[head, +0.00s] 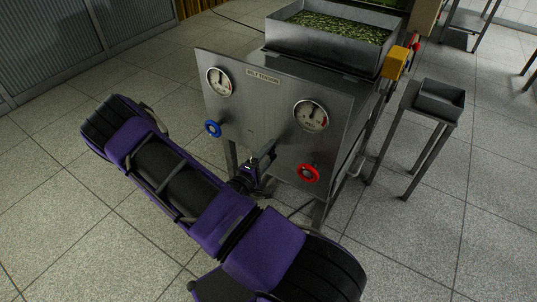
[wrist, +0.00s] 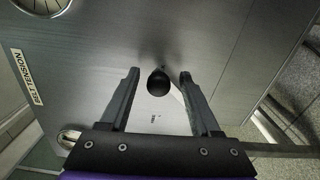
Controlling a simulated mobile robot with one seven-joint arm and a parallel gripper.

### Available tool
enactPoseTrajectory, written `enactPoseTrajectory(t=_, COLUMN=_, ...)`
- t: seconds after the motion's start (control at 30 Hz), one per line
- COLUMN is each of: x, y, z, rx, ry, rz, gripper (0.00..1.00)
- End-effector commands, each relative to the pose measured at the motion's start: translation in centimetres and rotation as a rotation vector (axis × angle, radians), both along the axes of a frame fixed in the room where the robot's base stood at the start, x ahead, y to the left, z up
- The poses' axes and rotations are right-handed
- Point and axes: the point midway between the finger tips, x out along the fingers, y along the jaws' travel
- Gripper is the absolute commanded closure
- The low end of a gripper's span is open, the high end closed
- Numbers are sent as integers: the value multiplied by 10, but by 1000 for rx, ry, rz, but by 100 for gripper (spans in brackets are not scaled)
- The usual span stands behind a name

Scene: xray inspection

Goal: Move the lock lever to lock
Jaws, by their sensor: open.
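The lock lever shows in the wrist view as a round black knob (wrist: 158,83) end-on, standing out from the grey metal panel (wrist: 110,45). My gripper (wrist: 159,76) is open, with one finger on each side of the knob and a visible gap on both sides. In the head view my gripper (head: 264,160) is at the lower middle of the panel front (head: 255,110), between the two handwheels. The lever cannot be made out clearly there, as my gripper and arm cover that spot. A small dark marking (wrist: 155,118) on the panel is too small to read.
The panel carries two dial gauges, left (head: 219,81) and right (head: 311,115), a blue handwheel (head: 213,128) and a red handwheel (head: 308,173). A metal tray of green bits (head: 285,42) sits on top. A small stand (head: 408,115) is at right. Floor at left is clear.

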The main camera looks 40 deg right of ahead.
Motion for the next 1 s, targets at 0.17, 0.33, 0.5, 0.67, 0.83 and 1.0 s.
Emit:
enactPoseTrajectory(t=0.17, x=-3, y=10, z=1, rx=0, ry=0, rz=3, gripper=36)
enactPoseTrajectory(t=0.33, x=-15, y=41, z=0, rx=2, ry=1, rz=6, gripper=36)
enactPoseTrajectory(t=0.5, x=-32, y=81, z=0, rx=1, ry=1, rz=5, gripper=36)
enactPoseTrajectory(t=0.67, x=-47, y=116, z=0, rx=1, ry=1, rz=5, gripper=36)
enactPoseTrajectory(t=0.83, x=-59, y=144, z=0, rx=2, ry=0, rz=3, gripper=36)
enactPoseTrajectory(t=1.0, x=-65, y=158, z=0, rx=0, ry=0, rz=1, gripper=36)
